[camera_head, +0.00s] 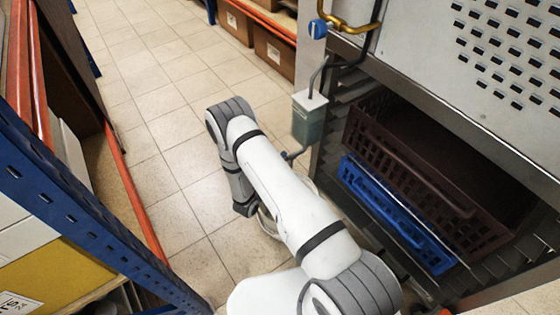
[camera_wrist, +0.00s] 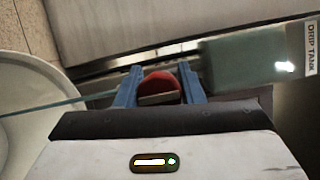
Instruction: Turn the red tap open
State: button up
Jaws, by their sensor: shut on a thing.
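The red tap (camera_wrist: 160,82) shows in the wrist view as a rounded red handle with a paler edge facing me. My gripper (camera_wrist: 157,84) has its two blue fingers on either side of the handle and is shut on it. How far the tap is turned cannot be told. A greenish tank labelled "DRIP TANK" (camera_wrist: 255,55) is just right of the gripper. The tank also shows in the camera_head view (camera_head: 309,122), at the side of the grey machine.
A white round vessel (camera_wrist: 25,125) is left of the gripper, with a thin bluish rod reaching over it. A brown crate (camera_head: 375,150) and a blue crate (camera_head: 385,205) sit in the machine's rack. A blue tap (camera_head: 318,29) is on the brass pipe above. The tiled aisle is clear.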

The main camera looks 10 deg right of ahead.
jog(key=shift+f, duration=0.1)
jog(key=o, duration=1)
jog(key=shift+p+v, duration=0.7)
jog(key=shift+v, duration=3.2)
jog(key=s+a+r+p, duration=0.1)
jog(key=a+r, duration=0.1)
jog(key=a, duration=0.1)
jog(key=s+a+r+p, duration=0.1)
jog(key=a+r, duration=0.1)
jog(key=a, duration=0.1)
jog(key=s+a+r+p, duration=0.1)
jog(key=s+a+r, duration=0.1)
jog(key=a+r, duration=0.1)
jog(key=shift+a, duration=0.15)
jog(key=shift+w+r, duration=0.1)
